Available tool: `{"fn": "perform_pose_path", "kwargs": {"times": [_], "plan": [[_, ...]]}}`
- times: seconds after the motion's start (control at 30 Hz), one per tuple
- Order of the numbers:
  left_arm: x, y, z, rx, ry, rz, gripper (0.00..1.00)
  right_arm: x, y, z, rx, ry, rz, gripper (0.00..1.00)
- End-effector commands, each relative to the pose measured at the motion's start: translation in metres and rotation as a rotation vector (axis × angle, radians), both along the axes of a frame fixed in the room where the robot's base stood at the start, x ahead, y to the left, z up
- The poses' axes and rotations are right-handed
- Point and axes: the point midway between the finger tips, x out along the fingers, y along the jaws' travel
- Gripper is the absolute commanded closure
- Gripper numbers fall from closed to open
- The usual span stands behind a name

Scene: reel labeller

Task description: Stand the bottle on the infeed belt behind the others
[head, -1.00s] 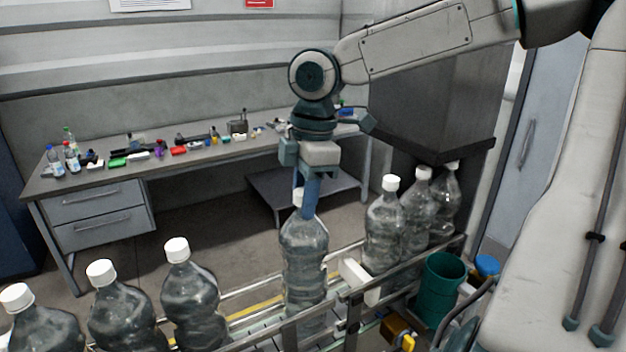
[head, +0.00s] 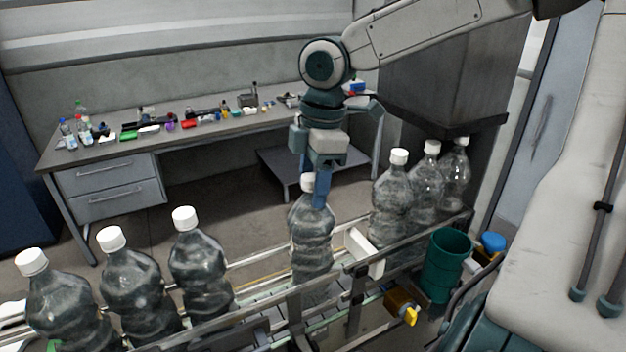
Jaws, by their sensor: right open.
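A clear bottle with a white cap (head: 311,240) stands upright on the infeed belt (head: 262,293), in the middle of the head view. My right gripper (head: 314,194) is above it, pointing down, with its blue fingers at the cap and neck. The fingers are open and partly hide the cap; I cannot tell whether they touch it. Three similar capped bottles (head: 390,205) stand close together to the right, beyond a white block (head: 364,252). Several more bottles (head: 200,262) stand spaced out to the left. My left gripper is not in view.
Metal rails (head: 275,312) run along the belt. A green bin (head: 446,262), a blue round knob (head: 493,242) and a yellow-nosed fitting (head: 406,307) sit at the near right. A dark cabinet (head: 445,75) stands behind the right-hand bottles. A cluttered workbench (head: 110,157) is at the back left.

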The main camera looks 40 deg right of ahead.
Motion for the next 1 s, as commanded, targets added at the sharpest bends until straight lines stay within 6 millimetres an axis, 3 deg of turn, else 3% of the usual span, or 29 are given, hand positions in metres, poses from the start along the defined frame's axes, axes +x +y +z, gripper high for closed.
{"fn": "perform_pose_path", "kwargs": {"times": [0.23,0.7,1.0], "plan": [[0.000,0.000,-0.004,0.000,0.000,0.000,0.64,0.000,-0.002,0.017,-0.002,-0.004,-0.003,0.50],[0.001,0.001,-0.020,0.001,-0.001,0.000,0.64,-0.005,-0.013,0.107,-0.002,-0.002,-0.001,0.50],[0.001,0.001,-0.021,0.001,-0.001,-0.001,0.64,-0.006,-0.014,0.121,0.000,-0.001,0.000,0.50]]}}
